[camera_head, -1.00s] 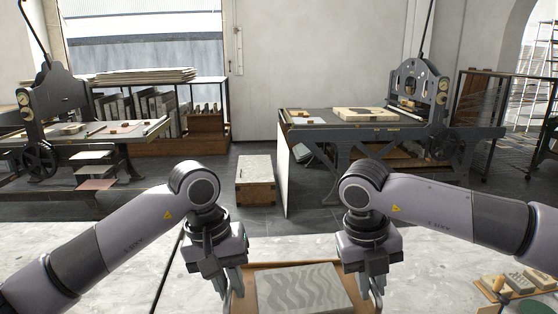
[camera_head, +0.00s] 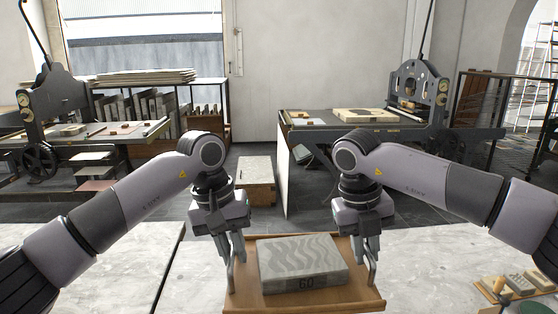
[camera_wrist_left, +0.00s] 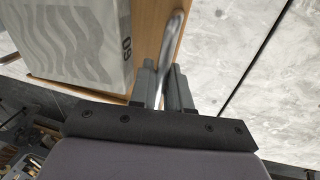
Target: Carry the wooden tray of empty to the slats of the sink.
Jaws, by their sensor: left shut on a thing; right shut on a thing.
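The wooden tray (camera_head: 250,302) is in front of me at the bottom centre of the head view, with a metal handle at each side. A grey stone block (camera_head: 302,262) with a wavy pattern and the number 60 lies on it. My left gripper (camera_head: 230,255) is shut on the tray's left handle. The left wrist view shows the fingers (camera_wrist_left: 163,85) around the metal handle (camera_wrist_left: 172,45), beside the tray's edge (camera_wrist_left: 150,30). My right gripper (camera_head: 370,250) is shut on the right handle. I cannot make out a slatted sink in these views.
Pale stone worktops (camera_head: 90,260) lie to either side, with a dark gap at left. A small board with blocks (camera_head: 520,285) sits at lower right. Presses (camera_head: 370,125) and a box (camera_head: 256,180) stand beyond on the dark floor.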

